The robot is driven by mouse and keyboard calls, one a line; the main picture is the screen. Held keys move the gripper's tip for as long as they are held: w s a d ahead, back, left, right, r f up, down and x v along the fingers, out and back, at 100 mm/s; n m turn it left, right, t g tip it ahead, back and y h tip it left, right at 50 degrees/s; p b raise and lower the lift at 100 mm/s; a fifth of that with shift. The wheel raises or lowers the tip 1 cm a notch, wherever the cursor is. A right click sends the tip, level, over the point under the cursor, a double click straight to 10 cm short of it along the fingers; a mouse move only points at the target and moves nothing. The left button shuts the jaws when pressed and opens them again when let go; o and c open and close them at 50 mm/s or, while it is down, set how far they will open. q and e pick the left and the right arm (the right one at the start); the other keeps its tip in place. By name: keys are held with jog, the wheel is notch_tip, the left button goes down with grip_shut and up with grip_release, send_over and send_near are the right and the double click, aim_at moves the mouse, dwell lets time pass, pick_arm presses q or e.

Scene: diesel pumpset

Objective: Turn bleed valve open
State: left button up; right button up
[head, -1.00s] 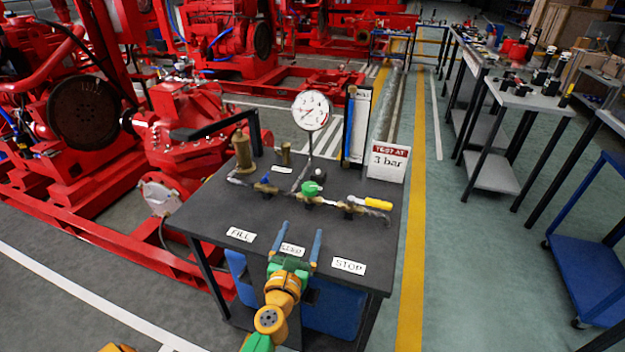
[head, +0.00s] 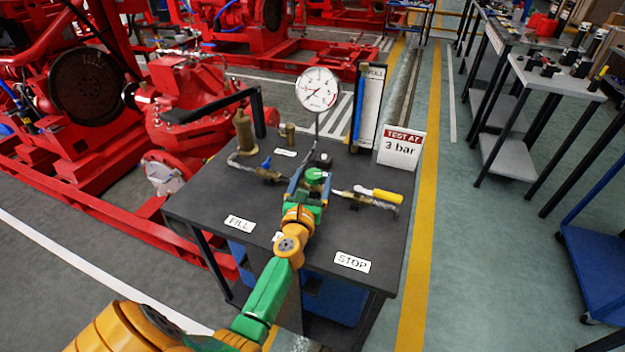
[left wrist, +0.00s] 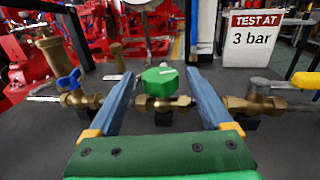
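The middle valve with a green knob (head: 315,175) sits on the brass pipe line on the dark table, in line with the middle label; I take it for the bleed valve. My left gripper (head: 309,186) reaches over the table from the front. In the left wrist view its two blue fingers are spread, one on each side of the green knob (left wrist: 160,81), with visible gaps. It is open and holds nothing. The fingers and palm hide part of the valve in the head view. My right gripper is not in view.
A blue-handled valve (head: 267,171) is to the left and a yellow-handled valve (head: 378,195) to the right. A gauge (head: 318,89) and a "TEST AT 3 bar" sign (head: 401,149) stand behind. FILL (head: 239,224) and STOP (head: 352,262) labels lie in front.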

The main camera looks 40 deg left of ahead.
pick_arm(q)
grip_shut()
jog(key=shift+d+f+n+y+b, duration=0.1)
jog(key=shift+d+n+y+b, duration=0.05)
jog(key=shift+n+y+b, duration=0.2)
jog(key=shift+n+g+y+b, duration=0.35)
jog(key=shift+n+g+y, duration=0.1)
jog(key=shift+g+y, duration=0.25)
jog(key=shift+o, duration=0.6)
grip_release()
jog(key=shift+w, duration=0.1)
